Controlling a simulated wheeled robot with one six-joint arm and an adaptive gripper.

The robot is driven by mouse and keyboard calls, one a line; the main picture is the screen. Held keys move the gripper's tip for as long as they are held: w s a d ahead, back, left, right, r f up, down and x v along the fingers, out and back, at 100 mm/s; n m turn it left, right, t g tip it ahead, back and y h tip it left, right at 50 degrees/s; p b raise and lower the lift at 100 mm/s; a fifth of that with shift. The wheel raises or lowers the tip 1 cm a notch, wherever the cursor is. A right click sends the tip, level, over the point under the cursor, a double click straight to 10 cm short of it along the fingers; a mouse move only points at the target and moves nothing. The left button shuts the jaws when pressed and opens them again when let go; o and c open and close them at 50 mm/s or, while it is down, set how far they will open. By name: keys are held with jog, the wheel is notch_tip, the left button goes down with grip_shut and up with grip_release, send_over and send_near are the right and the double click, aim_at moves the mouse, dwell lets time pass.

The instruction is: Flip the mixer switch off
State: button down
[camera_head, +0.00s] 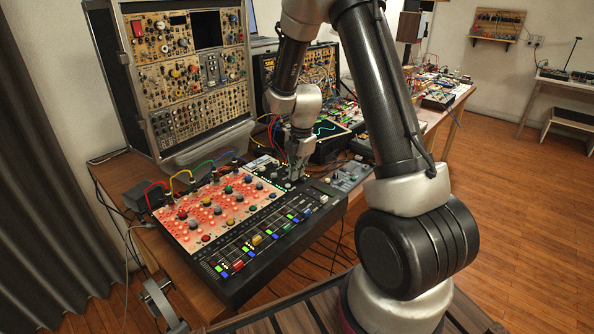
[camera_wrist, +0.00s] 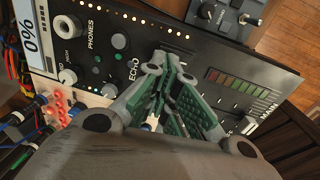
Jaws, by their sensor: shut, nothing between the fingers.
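The mixer (camera_head: 268,248) is a dark console with a red-lit knob panel and colored faders, lying on the wooden table. My gripper (camera_head: 293,176) points down over its back right part, its fingers together. In the wrist view my gripper (camera_wrist: 165,95), with green finger pads, is over the black panel (camera_wrist: 195,50) beside the ECHO label and left of the level meter. A small silver part (camera_wrist: 152,122) shows by the fingers; I cannot tell if it is a switch. I cannot pick out the power switch, and the fingers hide part of the panel. Contact cannot be told.
A tall modular synth case (camera_head: 185,75) stands behind the mixer. Patch cables (camera_head: 190,178) arch from a small dark box at the mixer's left. A second case (camera_head: 325,70) and more gear stand behind my arm. The wooden floor (camera_head: 520,220) at right is clear.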

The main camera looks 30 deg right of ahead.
jog(key=shift+w+f, duration=0.1)
jog(key=shift+f, duration=0.15)
jog(key=shift+s+d, duration=0.25)
jog(key=shift+s, duration=0.5)
jog(key=shift+r, duration=0.2)
